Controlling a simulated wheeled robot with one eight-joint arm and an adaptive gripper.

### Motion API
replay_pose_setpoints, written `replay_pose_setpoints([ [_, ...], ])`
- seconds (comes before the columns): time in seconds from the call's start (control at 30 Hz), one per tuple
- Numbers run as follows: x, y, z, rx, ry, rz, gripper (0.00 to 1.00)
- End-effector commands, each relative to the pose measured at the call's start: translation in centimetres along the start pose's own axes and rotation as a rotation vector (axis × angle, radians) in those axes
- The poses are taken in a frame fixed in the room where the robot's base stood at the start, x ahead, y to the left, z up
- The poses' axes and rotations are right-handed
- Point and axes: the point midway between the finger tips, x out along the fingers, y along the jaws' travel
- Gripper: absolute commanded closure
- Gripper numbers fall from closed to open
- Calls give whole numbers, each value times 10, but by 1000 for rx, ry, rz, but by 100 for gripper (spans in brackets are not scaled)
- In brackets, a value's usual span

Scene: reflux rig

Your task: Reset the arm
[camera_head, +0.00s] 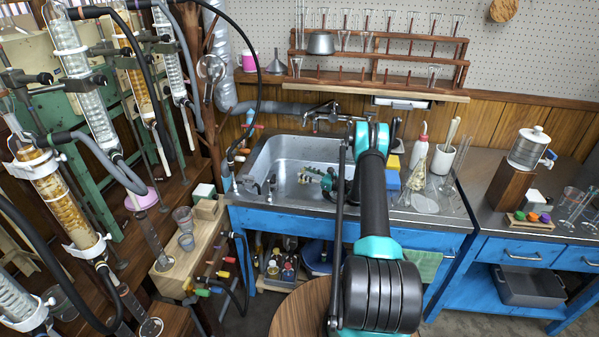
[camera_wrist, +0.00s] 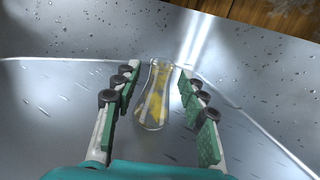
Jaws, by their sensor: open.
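My arm reaches over the metal sink (camera_head: 283,150) in the head view. My gripper (camera_head: 308,177) is low inside the basin there, partly hidden by my own arm. In the wrist view my gripper (camera_wrist: 157,110) is open, with green-padded fingers spread to either side. A small clear glass vessel (camera_wrist: 155,100) with yellowish patches stands in the sink between and just beyond the fingers. I see a gap on both sides of it, so it appears not to be held. I cannot make out this vessel in the head view.
A faucet (camera_head: 330,118) rises behind the sink. Bottles and glassware, with a white wash bottle (camera_head: 420,150), stand to its right. A glassware rack (camera_head: 380,60) hangs above. Glass columns (camera_head: 62,195) and hoses crowd the left. A round wooden stool top (camera_head: 297,308) is in front.

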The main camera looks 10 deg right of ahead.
Motion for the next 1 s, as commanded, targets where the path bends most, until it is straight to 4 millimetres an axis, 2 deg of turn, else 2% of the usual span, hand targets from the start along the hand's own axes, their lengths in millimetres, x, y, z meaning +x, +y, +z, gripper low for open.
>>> replay_pose_setpoints([
  [0.1,-13,-1,0,0,0,-2,58],
  [0.2,-18,0,0,0,0,0,58],
  [0.63,-17,0,6,-20,13,1,58],
  [0.77,-10,2,22,-90,60,6,58],
  [1.0,2,16,70,-327,207,38,58],
])
